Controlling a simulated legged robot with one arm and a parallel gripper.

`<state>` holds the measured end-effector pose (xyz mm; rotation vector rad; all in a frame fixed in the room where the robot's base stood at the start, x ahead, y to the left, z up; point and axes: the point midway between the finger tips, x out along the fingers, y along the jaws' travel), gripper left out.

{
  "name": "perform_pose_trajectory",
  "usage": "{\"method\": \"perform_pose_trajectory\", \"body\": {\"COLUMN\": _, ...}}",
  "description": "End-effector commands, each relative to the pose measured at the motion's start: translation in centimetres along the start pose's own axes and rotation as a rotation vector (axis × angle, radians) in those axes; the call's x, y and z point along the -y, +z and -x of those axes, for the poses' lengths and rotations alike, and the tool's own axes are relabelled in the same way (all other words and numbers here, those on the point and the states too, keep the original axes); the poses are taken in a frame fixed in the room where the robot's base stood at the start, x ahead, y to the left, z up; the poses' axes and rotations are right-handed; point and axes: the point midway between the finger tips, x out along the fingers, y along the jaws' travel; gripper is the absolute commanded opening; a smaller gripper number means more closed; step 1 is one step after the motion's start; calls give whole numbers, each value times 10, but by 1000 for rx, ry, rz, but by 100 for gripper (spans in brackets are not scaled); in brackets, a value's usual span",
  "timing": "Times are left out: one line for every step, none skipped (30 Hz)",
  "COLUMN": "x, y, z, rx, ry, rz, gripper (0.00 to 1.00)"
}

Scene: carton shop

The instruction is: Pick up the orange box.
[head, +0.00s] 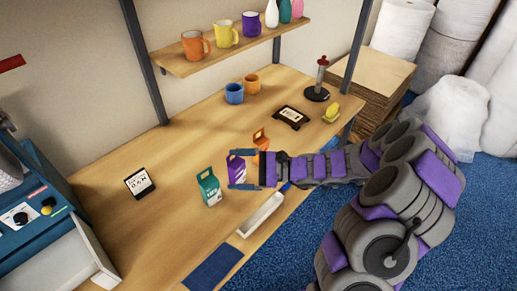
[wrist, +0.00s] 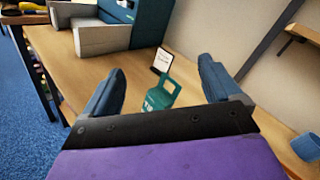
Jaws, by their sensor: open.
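The orange box (head: 260,138) is a small gable-top carton on the table in the head view. It stands just behind my gripper's wrist part, which hides its lower part. I do not see it in the wrist view. My gripper (head: 240,169) is open, low over the table, and points left. A purple carton (head: 236,164) shows by its fingers; I cannot tell whether they touch. A teal carton (head: 209,188) stands to the left, beyond the fingertips. In the wrist view, the teal carton (wrist: 160,91) appears between the open fingers (wrist: 162,88).
A white tray (head: 261,215) lies near the table's front edge. A black-framed card (head: 140,183) and a blue machine (head: 40,215) are at left. Blue (head: 234,93) and orange (head: 252,83) mugs stand at the back. A mug shelf (head: 225,50) hangs above. The left-middle table is clear.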

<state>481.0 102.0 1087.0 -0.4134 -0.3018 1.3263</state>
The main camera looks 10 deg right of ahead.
Motion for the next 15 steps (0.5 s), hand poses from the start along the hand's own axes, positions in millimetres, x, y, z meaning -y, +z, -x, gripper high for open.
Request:
{"method": "perform_pose_trajectory", "body": {"x": 11, "y": -19, "z": 13, "rx": -7, "ry": -80, "rz": -56, "gripper": 92}}
{"method": "perform_pose_trajectory", "body": {"x": 19, "y": -30, "z": 22, "rx": -13, "ry": -128, "rz": -84, "gripper": 92}}
{"method": "perform_pose_trajectory", "body": {"x": 27, "y": -46, "z": 34, "rx": -21, "ry": -194, "rz": -124, "gripper": 92}}
{"method": "perform_pose_trajectory", "body": {"x": 32, "y": -58, "z": 43, "rx": -29, "ry": -240, "rz": -152, "gripper": 92}}
{"method": "perform_pose_trajectory", "body": {"x": 36, "y": -70, "z": 53, "rx": -37, "ry": -286, "rz": -180, "gripper": 92}}
{"method": "perform_pose_trajectory", "body": {"x": 40, "y": -87, "z": 66, "rx": -50, "ry": -348, "rz": -220, "gripper": 92}}
{"method": "perform_pose_trajectory", "body": {"x": 42, "y": -99, "z": 75, "rx": -59, "ry": -393, "rz": -246, "gripper": 92}}
{"method": "perform_pose_trajectory", "body": {"x": 43, "y": -110, "z": 84, "rx": -70, "ry": -433, "rz": -272, "gripper": 92}}
{"method": "perform_pose_trajectory", "body": {"x": 43, "y": -126, "z": 96, "rx": -84, "ry": -485, "rz": -306, "gripper": 92}}
{"method": "perform_pose_trajectory", "body": {"x": 44, "y": -136, "z": 106, "rx": -94, "ry": -523, "rz": -329, "gripper": 92}}
{"method": "perform_pose_trajectory", "body": {"x": 43, "y": -145, "z": 114, "rx": -104, "ry": -557, "rz": -348, "gripper": 92}}
{"method": "perform_pose_trajectory", "body": {"x": 41, "y": -157, "z": 124, "rx": -118, "ry": -596, "rz": -374, "gripper": 92}}
{"method": "perform_pose_trajectory", "body": {"x": 39, "y": -165, "z": 130, "rx": -127, "ry": -623, "rz": -391, "gripper": 92}}
{"method": "perform_pose_trajectory", "body": {"x": 38, "y": -171, "z": 136, "rx": -136, "ry": -646, "rz": -405, "gripper": 92}}
{"method": "perform_pose_trajectory", "body": {"x": 36, "y": -178, "z": 143, "rx": -145, "ry": -673, "rz": -420, "gripper": 92}}
